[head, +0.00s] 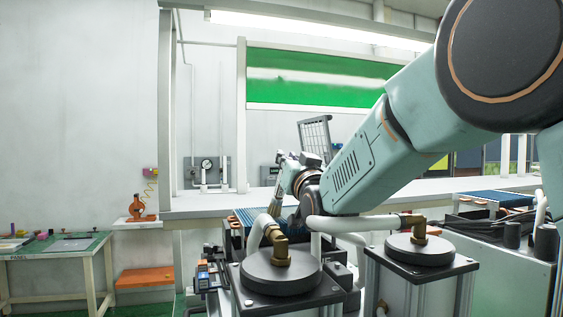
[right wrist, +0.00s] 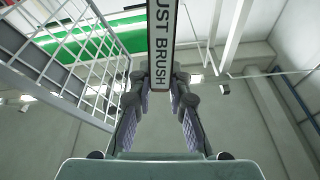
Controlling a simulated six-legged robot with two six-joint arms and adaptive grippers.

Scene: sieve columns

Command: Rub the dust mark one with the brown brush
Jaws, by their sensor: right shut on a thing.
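In the right wrist view, my right gripper (right wrist: 163,84) is shut on a grey brush handle (right wrist: 162,40) with a pale label ending in "UST BRUSH". The handle runs up out of the top of that view, so its bristles and brown colour do not show there. In the head view, my right arm reaches in from the right, and the right gripper (head: 290,172) is small and partly hidden by its own wrist, above the bench equipment. I cannot make out the brush clearly there. No dust mark can be made out in either view. My left gripper is out of view.
Two columns with round black lids, the left lid (head: 280,270) and the right lid (head: 420,250), stand close in front with brass fittings and pale hoses. A long white bench (head: 215,207) runs behind. A green-topped table (head: 60,246) and an orange stool (head: 145,278) stand at left.

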